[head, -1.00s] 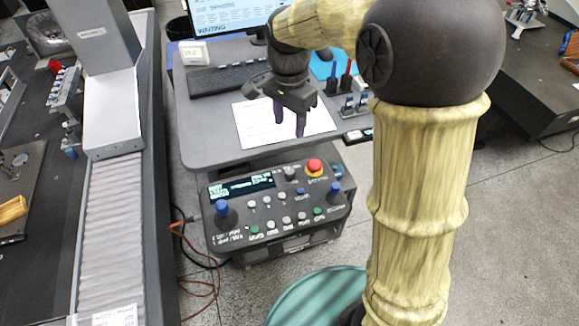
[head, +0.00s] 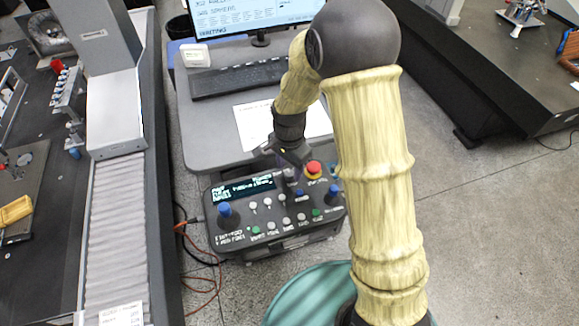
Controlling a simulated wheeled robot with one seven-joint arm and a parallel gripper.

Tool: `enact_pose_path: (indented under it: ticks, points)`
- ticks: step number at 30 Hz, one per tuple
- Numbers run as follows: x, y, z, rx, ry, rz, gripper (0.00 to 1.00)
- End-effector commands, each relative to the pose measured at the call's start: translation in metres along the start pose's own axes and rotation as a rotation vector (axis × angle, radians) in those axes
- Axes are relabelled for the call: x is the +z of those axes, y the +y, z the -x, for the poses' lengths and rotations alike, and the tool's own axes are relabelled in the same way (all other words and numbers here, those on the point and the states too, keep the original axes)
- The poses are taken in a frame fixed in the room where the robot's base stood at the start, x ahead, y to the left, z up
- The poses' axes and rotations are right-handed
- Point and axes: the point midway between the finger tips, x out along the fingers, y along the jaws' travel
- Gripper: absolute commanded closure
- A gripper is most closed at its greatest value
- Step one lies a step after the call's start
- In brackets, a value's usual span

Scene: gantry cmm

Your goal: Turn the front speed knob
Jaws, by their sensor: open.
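The control box (head: 238,238) stands below the desk's front edge. It has a lit display (head: 243,189), rows of small buttons, two blue-topped joysticks and a red emergency stop (head: 314,168) on a yellow ring.
The blue-topped left joystick (head: 226,213) and right joystick (head: 333,194) stand up from the box. A desk (head: 200,130) with a keyboard (head: 240,78), a white paper (head: 252,124) and a monitor (head: 248,16) lies behind. A conveyor-like bellows track (head: 118,220) runs at left.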

Motion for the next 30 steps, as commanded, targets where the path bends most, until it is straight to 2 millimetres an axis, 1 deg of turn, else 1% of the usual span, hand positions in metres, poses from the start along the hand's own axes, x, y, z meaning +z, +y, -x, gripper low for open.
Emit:
enact_pose_path:
  ticks: [3, 6, 14, 15, 17, 21, 30]
  points:
    - [0.0, 0.0, -0.011, 0.002, -0.001, -0.001, 0.53]
    - [0.0, 0.0, -0.017, 0.0, -0.001, -0.001, 0.53]
    - [0.0, 0.0, -0.019, -0.001, 0.0, -0.001, 0.53]
    - [0.0, 0.0, -0.019, -0.001, 0.0, -0.001, 0.57]
    - [0.0, 0.0, -0.018, -0.001, 0.0, -0.001, 0.69]
    - [0.0, 0.0, -0.018, -0.001, 0.0, -0.001, 0.96]
    - [0.0, 0.0, -0.018, -0.001, 0.0, 0.017, 0.97]
